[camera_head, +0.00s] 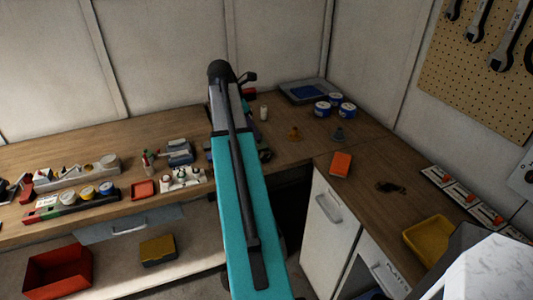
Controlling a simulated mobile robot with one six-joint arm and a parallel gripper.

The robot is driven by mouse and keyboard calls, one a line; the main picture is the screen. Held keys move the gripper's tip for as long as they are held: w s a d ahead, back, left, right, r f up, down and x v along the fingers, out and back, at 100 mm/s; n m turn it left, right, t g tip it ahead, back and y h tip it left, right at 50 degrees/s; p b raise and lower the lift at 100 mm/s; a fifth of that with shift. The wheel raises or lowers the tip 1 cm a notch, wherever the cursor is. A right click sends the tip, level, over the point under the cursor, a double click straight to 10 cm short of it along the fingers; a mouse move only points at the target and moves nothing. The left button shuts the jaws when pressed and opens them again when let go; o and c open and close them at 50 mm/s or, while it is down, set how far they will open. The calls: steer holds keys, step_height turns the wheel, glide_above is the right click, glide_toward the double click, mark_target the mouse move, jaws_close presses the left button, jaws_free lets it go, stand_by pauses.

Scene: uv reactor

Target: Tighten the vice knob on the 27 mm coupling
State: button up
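My teal and grey arm (240,170) reaches forward over the bench from the bottom of the view, up to a dark joint. My gripper is hidden beyond the arm and I cannot see its fingers. Dark parts (264,154) show just right of the arm at bench height, partly covered by it. A grey-blue device (178,151) stands left of the arm; I cannot tell whether it is the vice. I cannot make out the vice knob or the 27 mm coupling at this size.
Blue-and-white tins (336,98) and a blue tray (304,91) stand in the back corner. An orange block (341,163) lies on the right bench, near a yellow tray (428,240). Fixtures with several small parts (71,205) line the left bench. Wrenches hang on a pegboard (470,75).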

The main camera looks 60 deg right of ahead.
mark_target(266, 152)
steer(key=shift+p+x, duration=1.75)
steer(key=shift+x, duration=5.1)
steer(key=shift+w+f, duration=0.1)
steer(key=shift+w, duration=0.1)
steer(key=shift+c, duration=0.2)
jaws_close()
steer(key=shift+d, duration=0.35)
steer(key=shift+a, duration=0.25)
